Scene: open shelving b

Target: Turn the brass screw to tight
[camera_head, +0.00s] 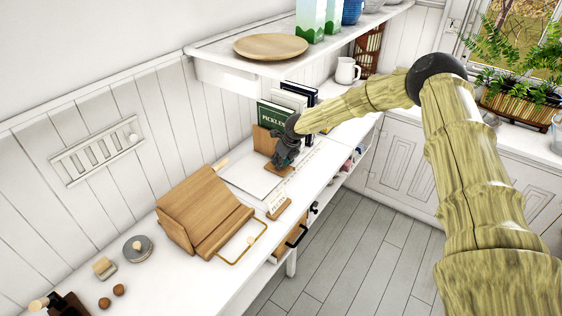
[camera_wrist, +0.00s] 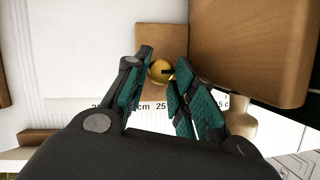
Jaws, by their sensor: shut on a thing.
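The brass screw (camera_wrist: 160,71) shows in the wrist view as a round gold head with a dark slot, at the front edge of a small wooden block (camera_wrist: 161,40). My gripper (camera_wrist: 161,78) has its teal-padded fingers on either side of the head and is shut on it. In the head view, my gripper (camera_head: 284,153) is at the counter beside the books, and it hides the screw there. How far the screw is turned cannot be told.
A larger wooden block (camera_wrist: 250,50) stands close right of my fingers. A wooden book holder (camera_head: 200,213), a pickles book (camera_head: 272,117) and a ruler-like strip (camera_wrist: 190,103) are nearby. The shelf (camera_head: 225,55) overhangs the counter (camera_head: 165,275).

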